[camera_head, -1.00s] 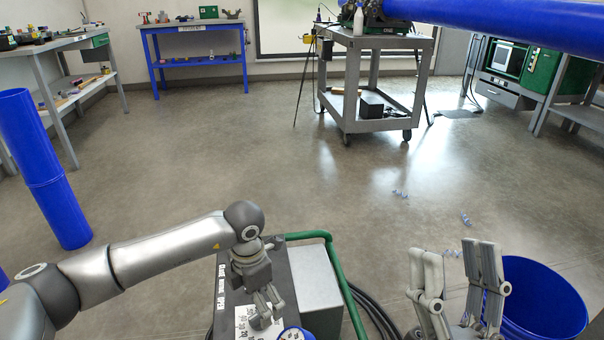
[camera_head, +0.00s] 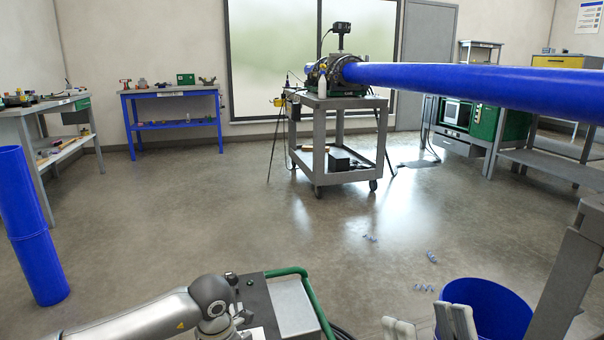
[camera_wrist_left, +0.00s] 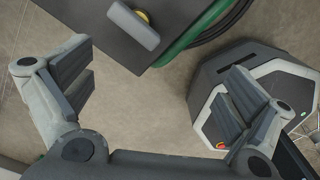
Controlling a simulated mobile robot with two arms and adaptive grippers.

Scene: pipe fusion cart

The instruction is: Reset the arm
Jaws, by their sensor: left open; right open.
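My left arm (camera_head: 165,315) comes in from the bottom left of the head view, and its gripper is mostly cut off by the bottom edge. In the left wrist view my left gripper (camera_wrist_left: 158,88) is open, its two fingers wide apart with nothing between them. My right gripper (camera_head: 428,326) shows at the bottom of the head view, just left of the blue bin (camera_head: 490,305). Its fingers stand apart with nothing seen between them, and its lower part is cut off.
A dark-topped unit (camera_head: 258,295) with a green tube (camera_head: 310,295) stands close beside my left arm. A long blue pipe (camera_head: 470,82) runs from the grey cart (camera_head: 340,105) to the right. Blue shavings (camera_head: 370,238) lie on the open floor (camera_head: 190,210). A blue pipe (camera_head: 32,230) stands upright at left.

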